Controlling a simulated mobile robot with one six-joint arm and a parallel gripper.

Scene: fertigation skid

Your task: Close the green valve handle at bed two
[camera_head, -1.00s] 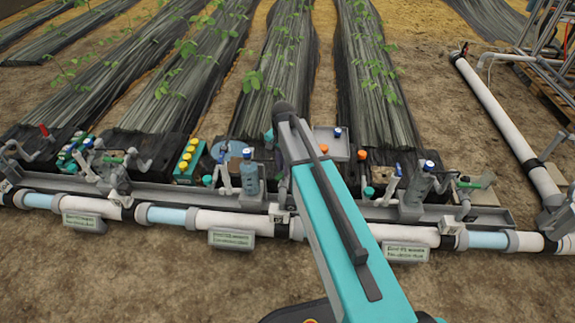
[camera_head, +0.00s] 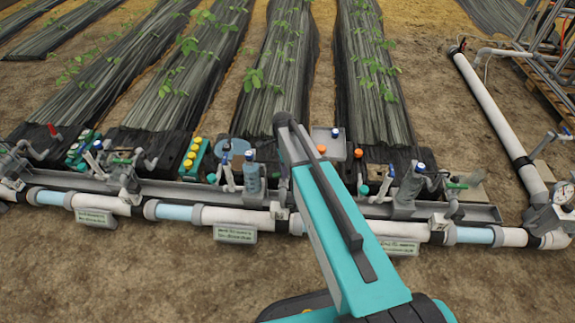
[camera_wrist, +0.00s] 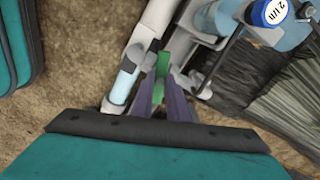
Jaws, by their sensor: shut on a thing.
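In the wrist view, my gripper (camera_wrist: 166,100) has its two purple fingers closed on a green valve handle (camera_wrist: 164,64). The handle sticks out between the fingertips, beside a white and clear pipe (camera_wrist: 126,78). The fingers hide part of the handle and the valve body under it. In the head view, my arm covers my gripper and the held handle. Other green handles show there, one at the right (camera_head: 456,185) and one at the left (camera_head: 120,161). I cannot read the bed signs well enough to tell which bed this is.
A bottle with a blue cap (camera_wrist: 270,12) stands close to the right of my gripper in the wrist view. A grey trough (camera_head: 330,206) with valves and bottles runs behind the pipe. Sign plates (camera_head: 235,234) hang in front. The near soil is clear.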

